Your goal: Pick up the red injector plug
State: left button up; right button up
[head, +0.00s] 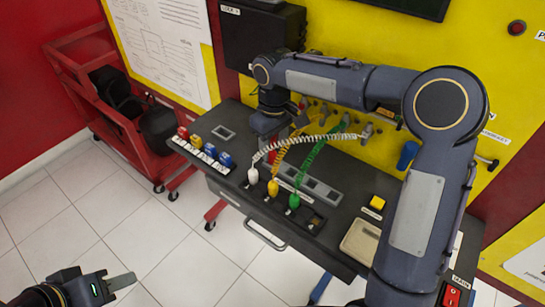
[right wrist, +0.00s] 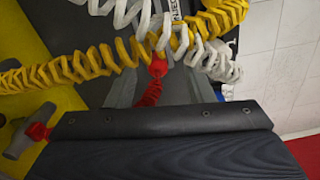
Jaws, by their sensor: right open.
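A red plug (right wrist: 158,68) with a red coiled cord shows in the right wrist view, partly behind white and yellow coiled cords. It lies in the gap between the fingers of my right gripper (right wrist: 162,88), which is open; I cannot tell whether either finger touches it.
White (head: 253,176), yellow (head: 272,188) and green (head: 294,201) plugs stand on the bench (head: 235,155), their coiled cords arching back to the yellow panel (head: 340,60). Several coloured buttons (head: 208,150) line the left edge. A red cart (head: 135,135) stands at left.

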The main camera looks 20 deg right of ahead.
aim_at(273, 151)
jog(key=shift+w+f, duration=0.2)
jog(key=shift+f, duration=1)
jog(key=shift+w+f, duration=0.2)
jog(key=shift+f, duration=0.95)
grip_shut()
jog(key=shift+r, duration=0.1)
